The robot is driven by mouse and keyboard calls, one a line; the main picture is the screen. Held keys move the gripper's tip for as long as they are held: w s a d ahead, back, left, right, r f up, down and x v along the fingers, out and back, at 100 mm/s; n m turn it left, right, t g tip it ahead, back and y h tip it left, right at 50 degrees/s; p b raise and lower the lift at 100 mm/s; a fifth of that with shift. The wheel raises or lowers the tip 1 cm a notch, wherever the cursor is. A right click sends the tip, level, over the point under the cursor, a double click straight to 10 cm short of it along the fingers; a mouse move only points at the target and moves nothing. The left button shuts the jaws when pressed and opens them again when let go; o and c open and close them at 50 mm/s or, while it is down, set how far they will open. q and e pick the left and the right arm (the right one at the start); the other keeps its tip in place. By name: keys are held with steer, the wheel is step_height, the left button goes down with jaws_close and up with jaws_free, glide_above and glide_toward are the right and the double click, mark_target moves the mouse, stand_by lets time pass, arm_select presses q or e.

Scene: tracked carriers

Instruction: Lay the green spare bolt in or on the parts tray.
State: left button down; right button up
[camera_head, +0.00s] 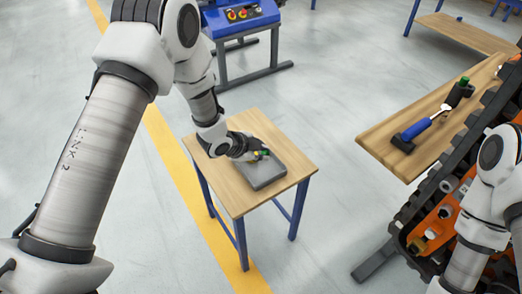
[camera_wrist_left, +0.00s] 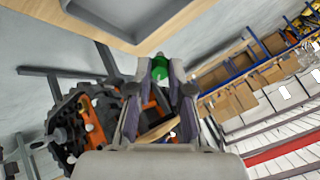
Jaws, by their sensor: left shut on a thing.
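The green spare bolt (camera_wrist_left: 160,67) is between the fingertips of my left gripper (camera_wrist_left: 161,78) in the left wrist view, with its green end showing. In the head view my left gripper (camera_head: 262,154) is shut on it, over the back part of the grey parts tray (camera_head: 266,178). The tray rests on a small wooden table. The gripper partly covers the tray, and I cannot tell how high the bolt is above it. My right gripper is out of view; only links of the right arm show at the right edge.
The small table (camera_head: 220,172) has bare wood around the tray. At right, a wooden bench (camera_head: 385,130) holds a blue-handled tool (camera_head: 416,130) and a dark piece with a green top (camera_head: 464,81). A tracked orange machine (camera_head: 437,222) stands by the right arm.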

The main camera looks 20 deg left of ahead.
arm_select(q)
step_height(320, 180, down, 8)
steer(key=b, duration=0.5)
steer(key=shift+r, duration=0.1)
steer(key=c, duration=1)
jaws_free()
steer(key=v, duration=1.2)
